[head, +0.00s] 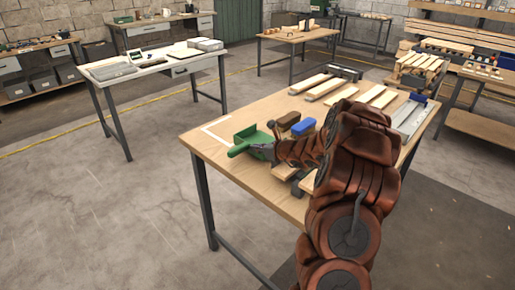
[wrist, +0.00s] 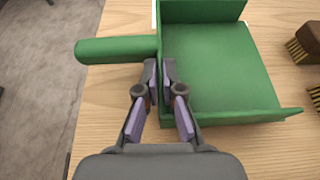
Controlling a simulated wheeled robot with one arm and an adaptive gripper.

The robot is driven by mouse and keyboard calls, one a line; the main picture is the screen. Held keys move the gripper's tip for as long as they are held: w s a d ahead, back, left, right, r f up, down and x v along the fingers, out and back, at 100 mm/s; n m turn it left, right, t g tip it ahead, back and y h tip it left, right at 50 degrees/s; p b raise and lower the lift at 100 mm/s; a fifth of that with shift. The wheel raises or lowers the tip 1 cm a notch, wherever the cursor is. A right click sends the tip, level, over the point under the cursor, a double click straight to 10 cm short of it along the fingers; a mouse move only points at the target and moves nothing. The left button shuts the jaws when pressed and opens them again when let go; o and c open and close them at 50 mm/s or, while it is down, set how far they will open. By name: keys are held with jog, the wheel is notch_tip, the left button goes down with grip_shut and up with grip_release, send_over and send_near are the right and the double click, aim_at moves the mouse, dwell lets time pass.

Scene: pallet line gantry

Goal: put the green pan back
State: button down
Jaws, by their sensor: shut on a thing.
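The green pan (head: 252,140) is a dustpan with a stubby handle, at the near left end of the wooden table. In the wrist view the pan (wrist: 210,65) fills the upper right, with its handle pointing left. My gripper (wrist: 161,72) is shut on the pan's edge wall, close to where the handle joins. In the head view my gripper (head: 268,148) is at the pan's near side, partly hidden by my arm. I cannot tell whether the pan touches the table or is just above it.
A white outline (head: 212,132) is marked on the table (head: 232,178) beside the pan. A brown brush (head: 288,119) and a blue one (head: 303,127) lie close on its right. Wooden slats (head: 326,88) lie farther back. My arm hides part of the table.

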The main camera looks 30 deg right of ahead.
jog(key=shift+f, duration=0.2)
jog(key=c, duration=1.3)
grip_release()
jog(key=shift+r, duration=0.1)
